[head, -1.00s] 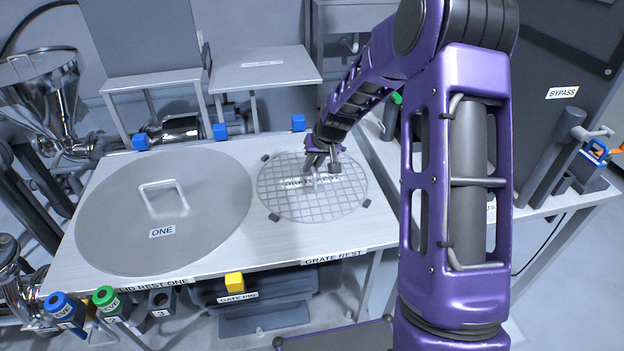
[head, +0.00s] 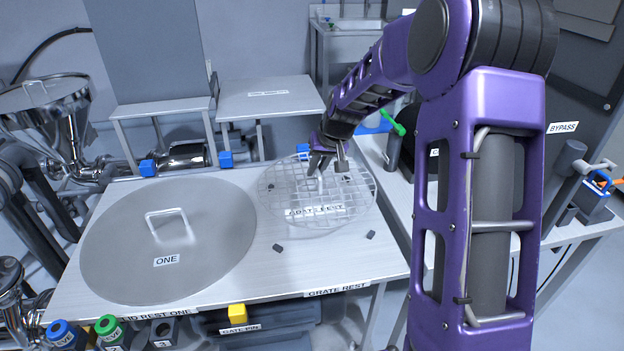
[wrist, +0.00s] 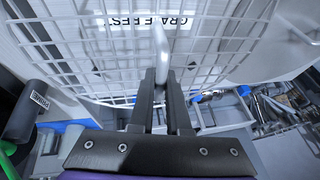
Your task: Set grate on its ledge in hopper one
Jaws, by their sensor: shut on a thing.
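The grate (head: 286,205) is a round wire mesh disc with an upright handle at its middle. My gripper (head: 320,176) is shut on that handle and holds the grate above the table, clear of the small dark rest pads. In the wrist view my gripper (wrist: 161,85) shows its two fingers closed around the pale handle, with the grate's mesh (wrist: 215,58) spread beyond. A steel hopper (head: 42,105) stands at the far left with its cone visible; its inner ledge is hidden. I cannot tell whether it is hopper one.
A large round lid (head: 205,255) labelled ONE lies flat on the left of the table (head: 335,262). A yellow block (head: 237,313) sits by the GATE PIN label at the front edge. Blue and green caps stand front left. A dark BYPASS panel rises at right.

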